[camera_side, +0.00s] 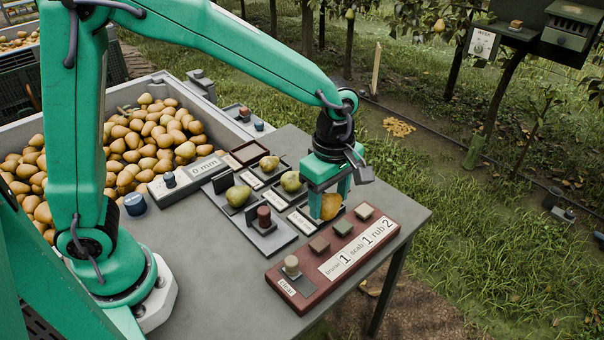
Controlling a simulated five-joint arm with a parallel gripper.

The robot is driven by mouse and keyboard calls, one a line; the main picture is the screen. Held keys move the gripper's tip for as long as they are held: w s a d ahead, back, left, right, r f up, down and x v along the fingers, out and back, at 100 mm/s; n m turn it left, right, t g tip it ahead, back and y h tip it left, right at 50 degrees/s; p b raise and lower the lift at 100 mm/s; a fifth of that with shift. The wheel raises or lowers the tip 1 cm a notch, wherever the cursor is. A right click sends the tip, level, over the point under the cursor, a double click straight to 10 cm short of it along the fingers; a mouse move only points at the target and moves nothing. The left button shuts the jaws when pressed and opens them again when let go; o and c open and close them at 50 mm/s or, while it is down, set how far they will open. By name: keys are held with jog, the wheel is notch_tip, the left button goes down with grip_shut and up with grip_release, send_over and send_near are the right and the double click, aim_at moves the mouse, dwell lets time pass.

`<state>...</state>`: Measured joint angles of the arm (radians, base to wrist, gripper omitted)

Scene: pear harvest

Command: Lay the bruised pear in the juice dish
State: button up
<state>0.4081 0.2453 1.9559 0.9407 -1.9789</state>
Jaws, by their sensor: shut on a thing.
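My gripper (329,203) is shut on a yellow-orange pear (331,208) at the right end of a row of small dark dishes. The pear is low, at or just above the dish there; I cannot tell whether it touches. The fingers hide part of it, and no bruise can be made out. A yellowish pear (269,163) and a greenish pear (290,181) lie in other dishes. A brown dish (238,157) at the row's far left end looks empty. White labels stand by the dishes, too small to read, so I cannot tell which is the juice dish.
A green pear (238,195) sits on a grey stand with a dark red knob (264,217). A dark red counter panel (345,249) reads bruise 1, scab 1, rub 2. A gauge box (187,178) shows 0 mm. A bin of pears (140,135) is at left. The front tabletop is clear.

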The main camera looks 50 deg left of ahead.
jog(key=shift+w+a, duration=0.1)
dwell(0.3)
jog(key=shift+w+a, duration=0.35)
jog(key=shift+a, duration=0.15)
jog(key=w+a+n, duration=0.2)
jog(key=w+a, duration=0.1)
jog(key=a, duration=0.3)
jog(key=w+a+n, duration=0.3)
jog(key=a, duration=0.3)
jog(key=n, duration=0.4)
send_over(250, 151)
notch_tip(250, 151, down, 7)
jog(key=shift+r, duration=0.1)
jog(key=shift+f, duration=2)
jog(key=shift+f, duration=0.15)
jog(key=o, duration=1)
